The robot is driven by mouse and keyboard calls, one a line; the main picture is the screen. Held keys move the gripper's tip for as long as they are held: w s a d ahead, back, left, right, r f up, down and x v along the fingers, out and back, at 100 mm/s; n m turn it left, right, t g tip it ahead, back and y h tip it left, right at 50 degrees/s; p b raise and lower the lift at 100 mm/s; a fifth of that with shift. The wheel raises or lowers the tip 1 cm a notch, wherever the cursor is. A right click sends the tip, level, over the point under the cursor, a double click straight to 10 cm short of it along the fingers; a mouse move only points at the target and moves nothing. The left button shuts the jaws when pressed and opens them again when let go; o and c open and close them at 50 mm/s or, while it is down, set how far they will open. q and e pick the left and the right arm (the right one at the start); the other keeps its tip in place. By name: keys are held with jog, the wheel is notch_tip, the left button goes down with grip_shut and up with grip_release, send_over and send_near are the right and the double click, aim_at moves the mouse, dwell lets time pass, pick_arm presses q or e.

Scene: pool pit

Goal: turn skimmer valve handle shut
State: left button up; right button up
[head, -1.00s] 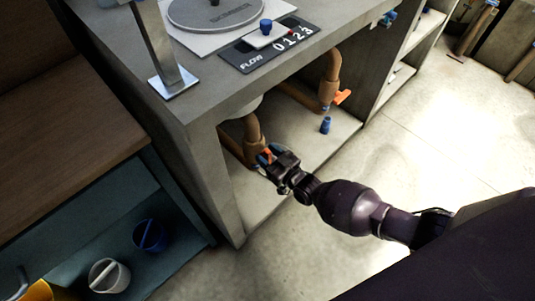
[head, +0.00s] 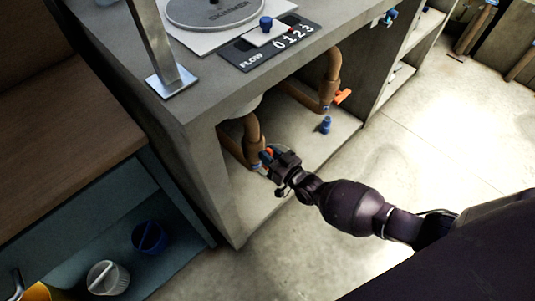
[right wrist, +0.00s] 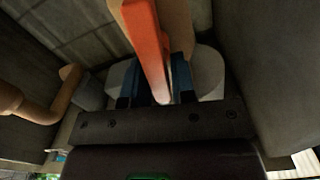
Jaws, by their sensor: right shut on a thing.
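An orange valve handle (right wrist: 148,45) runs between the two blue fingers of my right gripper (right wrist: 150,82) in the right wrist view. In the head view my right gripper (head: 270,157) is at the left brown pipe (head: 252,130) under the counter, and only a bit of orange shows beside it. It is shut on this handle. A second orange handle (head: 342,96) sticks out from the right brown pipe (head: 331,75). Which of the two valves is the skimmer's I cannot tell from labels. My left gripper is not in view.
The counter (head: 205,101) overhangs the pipes, with a lid marked SKIMMER (head: 220,12) and a FLOW plate (head: 250,60) on top. A small blue object (head: 325,125) stands on the lower shelf. A wooden bench (head: 60,170) stands left; open floor (head: 420,150) lies right.

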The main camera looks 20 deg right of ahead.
jog(key=shift+d+f+m, duration=0.1)
jog(key=shift+f+m, duration=0.1)
jog(key=shift+m, duration=0.3)
jog(key=m+b, duration=0.1)
jog(key=m, duration=0.3)
jog(key=d+f+m+b, duration=0.1)
jog(key=m+b, duration=0.1)
jog(key=m, duration=0.1)
jog(key=m+b, duration=0.2)
jog(key=m, duration=0.2)
jog(key=shift+w+d+f+m, duration=0.2)
jog(key=shift+d+f+m, duration=0.05)
jog(key=shift+f+m, duration=0.05)
jog(key=shift+f+m+b, duration=0.15)
jog(key=shift+m+b, duration=0.25)
jog(key=shift+m, duration=0.8)
grip_shut()
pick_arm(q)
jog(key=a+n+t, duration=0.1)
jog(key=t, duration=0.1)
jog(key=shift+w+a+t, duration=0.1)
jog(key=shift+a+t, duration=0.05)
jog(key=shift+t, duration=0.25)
pick_arm(e)
jog(key=shift+w+m, duration=0.1)
jog(key=shift+m, duration=0.3)
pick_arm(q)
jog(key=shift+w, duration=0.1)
